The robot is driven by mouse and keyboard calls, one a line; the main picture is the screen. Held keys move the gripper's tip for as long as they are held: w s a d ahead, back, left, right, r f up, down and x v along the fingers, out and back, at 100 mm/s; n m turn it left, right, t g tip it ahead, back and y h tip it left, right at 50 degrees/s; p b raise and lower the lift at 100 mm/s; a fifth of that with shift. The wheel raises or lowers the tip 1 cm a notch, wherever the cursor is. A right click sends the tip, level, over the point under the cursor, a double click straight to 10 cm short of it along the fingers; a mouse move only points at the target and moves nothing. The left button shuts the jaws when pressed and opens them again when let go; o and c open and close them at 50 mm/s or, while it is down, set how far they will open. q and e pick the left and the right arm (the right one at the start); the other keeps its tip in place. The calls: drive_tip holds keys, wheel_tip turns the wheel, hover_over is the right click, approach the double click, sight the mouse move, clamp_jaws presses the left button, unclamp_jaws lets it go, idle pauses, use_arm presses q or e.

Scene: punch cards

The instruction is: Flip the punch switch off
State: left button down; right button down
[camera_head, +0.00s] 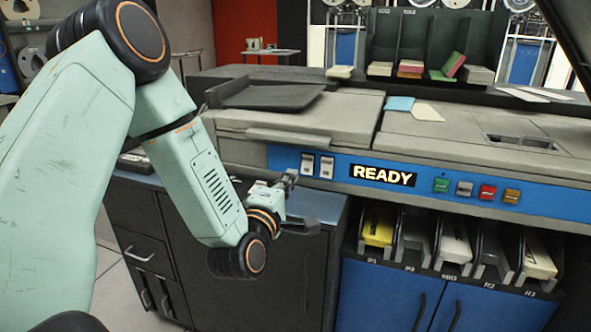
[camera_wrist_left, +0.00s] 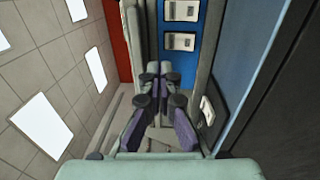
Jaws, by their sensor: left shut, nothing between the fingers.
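Two white rocker switches, one on the left (camera_head: 307,163) and one on the right (camera_head: 326,167), sit side by side on the blue panel left of the lit READY sign (camera_head: 383,175). No label tells me which is the punch switch. My left gripper (camera_head: 289,178) is just below and left of them in the head view; I cannot tell whether it touches the panel. In the left wrist view its fingers (camera_wrist_left: 158,76) are together and empty. My right gripper is out of view.
Green (camera_head: 441,185), white, red (camera_head: 487,192) and amber buttons line the panel's right part. Below are card bins, one with yellow cards (camera_head: 379,228). A dark cabinet (camera_head: 250,255) stands below my arm. Card stacks (camera_head: 410,68) fill a rack behind.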

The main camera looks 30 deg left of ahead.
use_arm(q)
drive_tip(key=v, duration=0.2)
drive_tip(key=r+v, duration=0.1)
drive_tip(key=v, duration=0.1)
drive_tip(key=shift+p, duration=0.35)
drive_tip(key=shift+d, duration=0.15)
